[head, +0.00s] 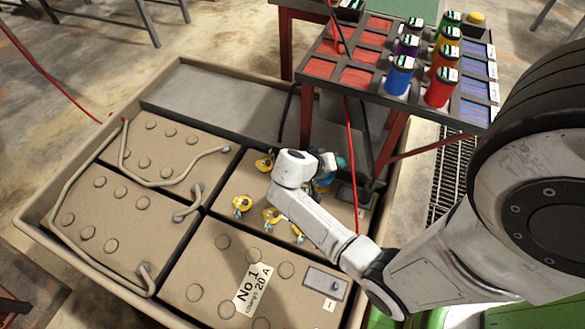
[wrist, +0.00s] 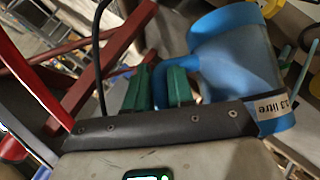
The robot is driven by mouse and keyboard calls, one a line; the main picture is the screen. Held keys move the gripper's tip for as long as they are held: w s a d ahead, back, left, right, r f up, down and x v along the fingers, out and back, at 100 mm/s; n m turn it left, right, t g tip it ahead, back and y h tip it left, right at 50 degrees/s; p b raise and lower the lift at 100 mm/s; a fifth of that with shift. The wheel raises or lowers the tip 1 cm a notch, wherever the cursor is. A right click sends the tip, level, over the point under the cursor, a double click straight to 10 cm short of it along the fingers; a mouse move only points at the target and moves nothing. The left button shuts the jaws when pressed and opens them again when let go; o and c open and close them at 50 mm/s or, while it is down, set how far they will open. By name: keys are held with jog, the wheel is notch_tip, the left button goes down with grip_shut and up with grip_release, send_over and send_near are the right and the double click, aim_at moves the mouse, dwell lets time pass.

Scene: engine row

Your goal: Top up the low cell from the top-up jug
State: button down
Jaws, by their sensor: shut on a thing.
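A blue jug (wrist: 235,60) with a "litre" label fills the right of the wrist view. My gripper (wrist: 160,88), with green fingers, is shut on its handle. The jug looks tilted in that view; its contents are hidden. In the head view my wrist hides most of the jug, and only a bit of blue shows beside it. My gripper hangs over the battery block (head: 231,187) with several yellow caps (head: 242,204) on its top. Which cell is low cannot be told.
Other brown battery blocks (head: 125,215) with round plugs and thick cables fill the tray (head: 70,262). One is labelled "No 1" (head: 252,290). A red-legged stand (head: 305,105) with coloured canisters (head: 398,75) rises behind my wrist. A red cable (head: 352,150) hangs down close to it.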

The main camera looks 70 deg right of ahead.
jog(key=shift+w+r, duration=0.1)
dwell(0.4)
jog(key=s+f+m+t+b, duration=0.3)
jog(key=s+f+t+b, duration=0.2)
jog(key=s+t+b, duration=0.1)
jog(key=shift+s+a+f+m+t, duration=0.15)
jog(key=shift+a+f+m+t, duration=0.2)
jog(key=shift+t, duration=0.45)
